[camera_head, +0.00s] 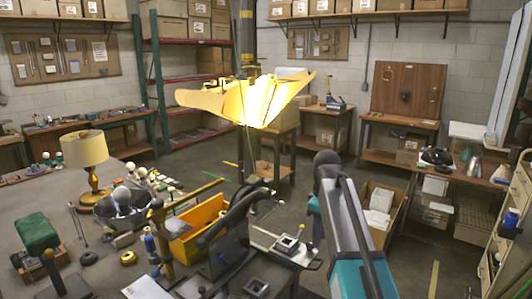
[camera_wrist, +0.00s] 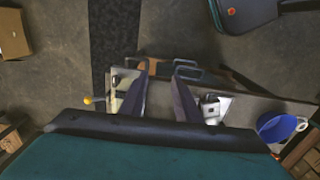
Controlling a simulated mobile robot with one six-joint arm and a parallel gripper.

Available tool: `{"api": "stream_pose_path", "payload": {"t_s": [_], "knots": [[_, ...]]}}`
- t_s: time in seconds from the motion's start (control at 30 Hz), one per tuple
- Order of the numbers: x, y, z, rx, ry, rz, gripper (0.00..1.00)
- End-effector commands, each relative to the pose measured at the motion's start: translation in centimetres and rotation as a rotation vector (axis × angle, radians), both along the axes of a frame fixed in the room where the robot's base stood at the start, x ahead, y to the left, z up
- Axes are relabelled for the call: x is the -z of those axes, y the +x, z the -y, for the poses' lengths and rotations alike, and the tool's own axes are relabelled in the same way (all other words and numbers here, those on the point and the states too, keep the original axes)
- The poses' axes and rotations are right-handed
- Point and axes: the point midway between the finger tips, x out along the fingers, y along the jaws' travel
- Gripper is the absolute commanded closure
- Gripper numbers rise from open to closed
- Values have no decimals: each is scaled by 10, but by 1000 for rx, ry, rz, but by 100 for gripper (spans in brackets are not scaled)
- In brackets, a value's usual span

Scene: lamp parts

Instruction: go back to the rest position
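My gripper (camera_wrist: 158,85) shows in the wrist view with its two dark fingers apart and nothing held between them. A narrow surface with small metal parts (camera_wrist: 210,108) lies beyond the fingers, with grey floor around it. In the head view my grey and teal arm rises at the right of centre; I cannot make out the gripper there. A brass lamp with a beige shade (camera_head: 84,148) stands upright on the left workbench. A brightly glowing, wing-shaped yellow piece (camera_head: 250,100) appears in the upper middle; its support is unclear.
An open carton (camera_head: 378,215) stands on the floor right of my arm. A blue bucket (camera_wrist: 278,127) shows at the wrist view's right.

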Motion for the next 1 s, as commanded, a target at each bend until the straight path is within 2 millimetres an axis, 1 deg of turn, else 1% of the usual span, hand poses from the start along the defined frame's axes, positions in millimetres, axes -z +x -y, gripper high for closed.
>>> {"api": "stream_pose_path", "payload": {"t_s": [0.1, 0.27, 0.47, 0.57, 0.67, 0.77, 0.87, 1.0], "knots": [[0, 0, 0, 0, 0, 0, 70], [14, -1, 1, 1, 0, -19, 70], [33, -2, 1, 1, 0, -47, 70], [46, -4, 1, 1, 0, -67, 70], [61, -7, 1, 1, 0, -89, 70], [81, -12, 1, 1, 0, -117, 70], [108, -20, 0, 0, 0, -156, 70], [148, -36, 0, 0, 1, -216, 70]]}}
